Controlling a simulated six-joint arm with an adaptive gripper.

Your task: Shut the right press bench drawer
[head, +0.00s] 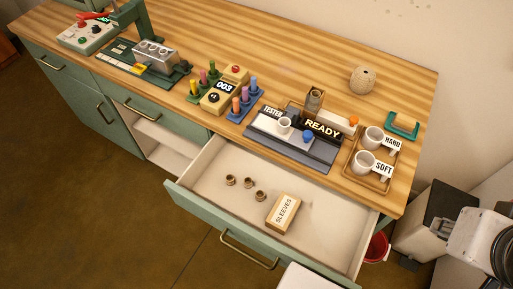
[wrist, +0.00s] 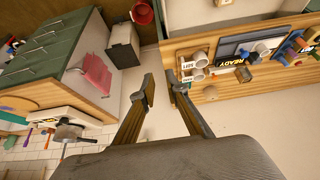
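The right press bench drawer (head: 222,203) is pulled far out, with a green front, a brass handle (head: 249,250) and a pale inside. Several small brown rings and a box labelled SLEEVES (head: 283,213) lie in it. In the wrist view my gripper (wrist: 163,88) is open and empty, its two fingers apart over pale wall or floor. It touches nothing that I can see there. The gripper's fingers are not visible in the head view. I cannot tell for sure whether the pale patch at the top of the wrist view is the drawer's inside.
On the bench top (head: 300,60) stand a READY tester (head: 290,140), a tray (head: 383,185) with HARD and SOFT cups, and a round ball-like object (head: 363,80). A red bucket (head: 377,247) and a grey bin (head: 437,215) stand right of the drawer. Floor before the drawer is partly clear.

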